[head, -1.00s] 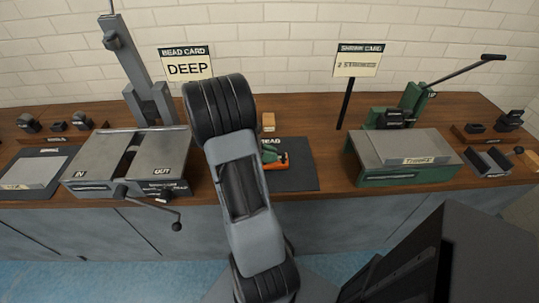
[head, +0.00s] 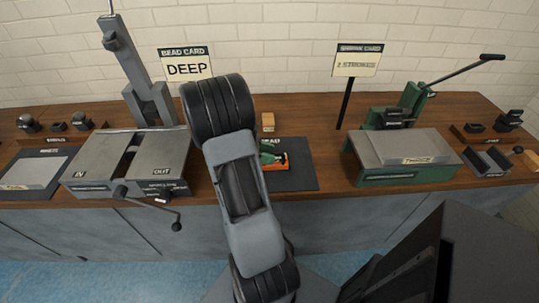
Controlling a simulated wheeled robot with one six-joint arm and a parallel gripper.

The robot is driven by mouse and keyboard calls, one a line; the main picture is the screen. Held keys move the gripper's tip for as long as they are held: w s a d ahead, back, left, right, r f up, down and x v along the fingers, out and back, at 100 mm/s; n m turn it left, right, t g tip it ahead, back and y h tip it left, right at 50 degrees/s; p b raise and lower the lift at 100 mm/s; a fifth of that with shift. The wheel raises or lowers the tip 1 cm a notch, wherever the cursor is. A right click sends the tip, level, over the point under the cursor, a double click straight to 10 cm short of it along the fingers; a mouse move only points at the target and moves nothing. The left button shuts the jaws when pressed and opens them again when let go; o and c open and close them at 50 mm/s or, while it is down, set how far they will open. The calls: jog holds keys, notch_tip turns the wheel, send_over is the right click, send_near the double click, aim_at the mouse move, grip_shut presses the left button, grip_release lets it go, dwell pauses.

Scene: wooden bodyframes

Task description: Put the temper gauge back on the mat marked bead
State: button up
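A dark mat (head: 295,180) lies on the bench in the middle, partly covered by my arm. The end of a pale label, reading "EAD", shows at its back edge. A small green and orange object (head: 277,158) is on or just above this mat, beside my arm. It may be the temper gauge, but its left part is hidden and I cannot tell for sure. My own grey and black arm rises through the middle of the head view. My gripper is hidden behind it, so its hold on anything does not show.
Left stands a grey machine (head: 130,163) marked IN and OUT, with a crank at the front. Right stands a green press (head: 403,158) with a long lever. A small wooden block (head: 268,122) sits behind the mat. Sign cards read "DEEP" (head: 187,67) and "2 STROKES" (head: 358,66).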

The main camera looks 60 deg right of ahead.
jog(key=v, duration=1.1)
jog(key=s+a+r+m+t+y, duration=0.1)
jog(key=a+m+t+y, duration=0.2)
jog(key=a+t, duration=0.4)
jog(key=s+a+r+m+t+y, duration=0.1)
jog(key=a+m+t+y, duration=0.3)
jog(key=a, duration=1.4)
jog(key=r+t, duration=0.1)
jog(key=t, duration=0.2)
jog(key=shift+s+a+y, duration=0.35)
jog(key=shift+s+y, duration=0.05)
notch_tip(320, 180, up, 7)
jog(key=p, duration=0.5)
jog(key=shift+f+t+p, duration=0.2)
jog(key=shift+t+p, duration=0.1)
jog(key=shift+p, duration=0.05)
jog(key=shift+d, duration=0.1)
